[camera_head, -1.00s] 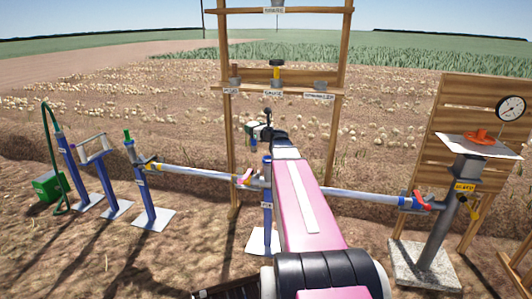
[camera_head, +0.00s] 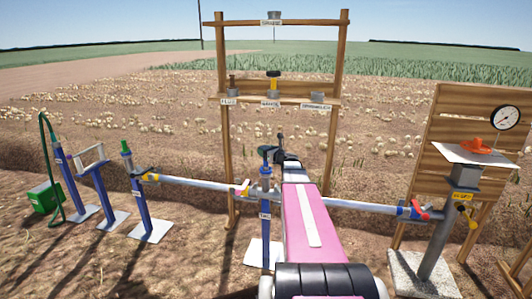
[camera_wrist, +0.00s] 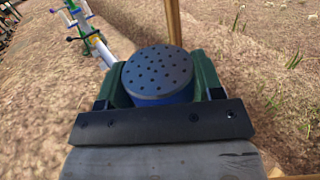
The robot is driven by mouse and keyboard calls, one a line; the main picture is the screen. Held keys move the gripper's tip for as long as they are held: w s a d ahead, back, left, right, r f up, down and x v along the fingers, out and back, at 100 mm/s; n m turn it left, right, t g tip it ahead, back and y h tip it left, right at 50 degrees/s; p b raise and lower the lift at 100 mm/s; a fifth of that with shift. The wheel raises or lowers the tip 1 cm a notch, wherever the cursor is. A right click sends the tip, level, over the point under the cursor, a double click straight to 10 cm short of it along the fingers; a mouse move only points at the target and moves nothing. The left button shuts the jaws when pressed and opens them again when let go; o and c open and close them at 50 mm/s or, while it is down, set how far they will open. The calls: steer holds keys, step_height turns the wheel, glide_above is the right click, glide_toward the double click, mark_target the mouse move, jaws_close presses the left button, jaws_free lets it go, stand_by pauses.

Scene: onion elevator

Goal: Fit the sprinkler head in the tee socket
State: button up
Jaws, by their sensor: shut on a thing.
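The sprinkler head (camera_wrist: 158,72), a dark blue cap with small holes on top, sits between the two green fingers of my gripper (camera_wrist: 160,84) in the wrist view. My gripper (camera_head: 267,158) is shut on it and shows in the head view just above the blue tee post (camera_head: 266,230) in the middle of the pipe line. The head (camera_head: 267,150) looks upright and in line with the tee. The tee socket is hidden below the head and fingers, so I cannot tell whether the head touches it or is in it.
Pipes (camera_head: 195,183) run left and right from the tee, with a red-handled valve (camera_head: 418,211) at right. A wooden rack (camera_head: 225,150) stands behind. A green box (camera_head: 45,195) is far left.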

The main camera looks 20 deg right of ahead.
steer(key=shift+f, duration=0.5)
steer(key=o, duration=1.1)
